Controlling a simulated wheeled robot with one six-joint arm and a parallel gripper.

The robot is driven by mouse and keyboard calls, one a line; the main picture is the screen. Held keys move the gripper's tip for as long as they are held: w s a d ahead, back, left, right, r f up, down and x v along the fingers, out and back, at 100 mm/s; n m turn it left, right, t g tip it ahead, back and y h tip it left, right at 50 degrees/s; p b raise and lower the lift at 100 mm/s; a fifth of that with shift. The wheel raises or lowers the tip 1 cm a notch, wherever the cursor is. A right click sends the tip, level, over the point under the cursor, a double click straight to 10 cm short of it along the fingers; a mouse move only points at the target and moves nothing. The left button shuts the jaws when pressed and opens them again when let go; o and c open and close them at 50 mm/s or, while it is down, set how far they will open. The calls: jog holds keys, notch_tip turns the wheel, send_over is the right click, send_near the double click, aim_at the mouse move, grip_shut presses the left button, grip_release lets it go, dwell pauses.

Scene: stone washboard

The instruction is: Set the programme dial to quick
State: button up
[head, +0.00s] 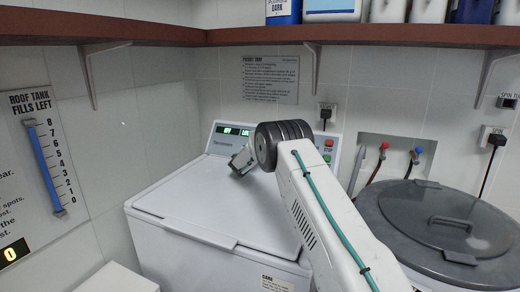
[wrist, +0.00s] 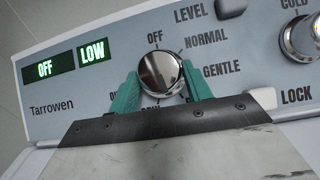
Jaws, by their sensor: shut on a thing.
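The programme dial (wrist: 160,72) is a round chrome knob on the pale blue washer panel (wrist: 232,66). Around it I read OFF above, NORMAL at upper right and GENTLE at right; lettering below is mostly hidden by my gripper. I cannot make out which label the dial points to. My gripper (wrist: 159,78) has its two green fingers shut on the dial, one on each side. The left display (wrist: 45,69) reads OFF and the right display (wrist: 93,52) reads LOW. In the head view my arm hides the dial.
Another chrome knob (wrist: 304,36) sits at the right, near COLD and LOCK lettering. The white washer lid (head: 213,205) is closed below the panel. A brown shelf (head: 370,36) runs above. A grey-lidded round tub (head: 440,220) stands at right. A red STOP button (head: 328,143) is on the panel.

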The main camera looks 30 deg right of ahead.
jog(key=m+g, duration=0.1)
jog(key=m, duration=0.1)
jog(key=m+g+h, duration=0.1)
jog(key=m, duration=0.1)
jog(key=m+g+h, duration=0.1)
jog(key=m+g, duration=0.1)
jog(key=m, duration=0.1)
jog(key=shift+w+a, duration=0.3)
jog(key=shift+w, duration=0.05)
jog(key=shift+w+m+g, duration=0.2)
jog(key=shift+m+g, duration=1.9)
jog(key=shift+m, duration=0.9)
jog(key=shift+r+m, duration=0.1)
jog(key=shift+m, duration=0.2)
jog(key=o, duration=1)
jog(key=shift+v, duration=3.95)
